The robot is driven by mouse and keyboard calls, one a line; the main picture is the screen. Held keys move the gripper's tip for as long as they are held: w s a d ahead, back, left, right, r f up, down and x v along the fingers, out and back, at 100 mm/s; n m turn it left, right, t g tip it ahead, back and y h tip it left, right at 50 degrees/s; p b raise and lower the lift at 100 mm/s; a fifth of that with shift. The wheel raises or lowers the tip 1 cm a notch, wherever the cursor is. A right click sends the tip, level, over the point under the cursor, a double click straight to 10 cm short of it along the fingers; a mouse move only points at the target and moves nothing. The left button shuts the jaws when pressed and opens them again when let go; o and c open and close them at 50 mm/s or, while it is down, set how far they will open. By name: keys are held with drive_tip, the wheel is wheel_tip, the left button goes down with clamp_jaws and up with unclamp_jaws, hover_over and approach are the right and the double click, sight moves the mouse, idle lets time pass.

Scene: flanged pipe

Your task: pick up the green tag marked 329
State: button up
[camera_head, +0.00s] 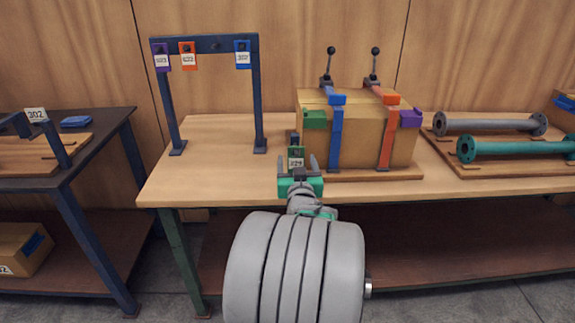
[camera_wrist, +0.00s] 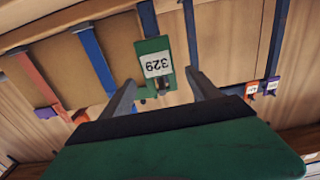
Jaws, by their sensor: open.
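My gripper (camera_head: 298,165) is open. In the wrist view its fingertips (camera_wrist: 161,77) lie to either side of the tag's lower end, with a gap visible on each side. I cannot tell how deep the tag sits between them. Nothing is held.
A cardboard box (camera_head: 358,145) with blue and orange clamp straps stands close on the right. A blue frame (camera_head: 216,44) to the left carries purple, orange and blue tags. Flanged pipes (camera_head: 490,124) lie at the right. The wooden bench (camera_head: 220,180) is clear left of my gripper.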

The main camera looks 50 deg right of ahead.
sight(296, 157)
drive_tip(key=x, duration=0.6)
drive_tip(key=shift+w+d+f, duration=0.15)
drive_tip(key=shift+d+f, duration=0.1)
drive_tip(key=shift+a, duration=0.1)
drive_tip(key=shift+c, duration=0.3)
drive_tip(key=c, duration=1.4)
